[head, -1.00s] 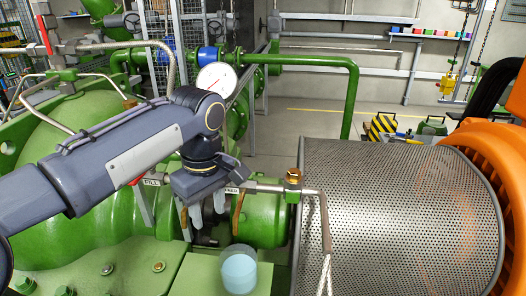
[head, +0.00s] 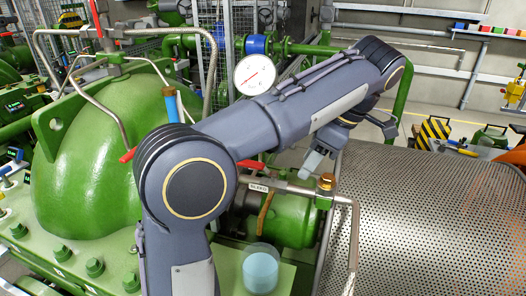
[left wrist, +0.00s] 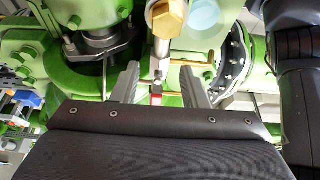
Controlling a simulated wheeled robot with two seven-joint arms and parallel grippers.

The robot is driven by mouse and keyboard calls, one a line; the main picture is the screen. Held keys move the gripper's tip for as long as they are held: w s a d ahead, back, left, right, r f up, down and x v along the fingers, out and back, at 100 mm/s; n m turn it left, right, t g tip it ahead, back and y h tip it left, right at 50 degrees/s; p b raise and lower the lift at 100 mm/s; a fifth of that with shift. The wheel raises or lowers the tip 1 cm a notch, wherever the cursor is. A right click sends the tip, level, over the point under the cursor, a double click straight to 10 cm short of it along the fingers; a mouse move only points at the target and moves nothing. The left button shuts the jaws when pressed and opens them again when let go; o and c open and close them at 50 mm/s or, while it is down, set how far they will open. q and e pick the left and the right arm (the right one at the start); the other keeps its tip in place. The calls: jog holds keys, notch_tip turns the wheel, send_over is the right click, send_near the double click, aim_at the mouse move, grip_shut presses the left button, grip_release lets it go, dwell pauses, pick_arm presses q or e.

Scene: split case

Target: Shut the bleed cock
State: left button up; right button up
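The cock stands in a thin metal pipe with a brass hex nut (head: 326,182) on top, beside a small tag (head: 258,187) too blurred to read surely. A red lever end (head: 250,164) shows just below my left forearm; I cannot tell whether it belongs to this cock. My left gripper (head: 320,162) is above and behind the pipe, close to the nut. In the left wrist view its fingers (left wrist: 158,88) are apart, with the nut (left wrist: 168,18) beyond them and a small red-and-metal part (left wrist: 156,95) showing between them. I see no grip on it. My right gripper is out of view.
A clear cup of bluish liquid (head: 262,268) stands on the green block below the pipe. A perforated metal guard (head: 430,215) fills the right side. A dial gauge (head: 255,74) and another red lever (head: 128,155) stand near my left arm. A bent pipe (head: 352,240) hangs down by the guard.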

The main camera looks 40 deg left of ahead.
pick_arm(q)
jog(key=s+a, duration=0.1)
jog(key=a, duration=0.2)
jog(key=s+a+p, duration=0.1)
jog(key=a, duration=0.3)
jog(key=s+a+p, duration=0.1)
jog(key=a, duration=0.2)
jog(key=shift+s+a, duration=0.35)
jog(key=shift+a+f, duration=0.1)
jog(key=shift+f, duration=0.5)
grip_shut()
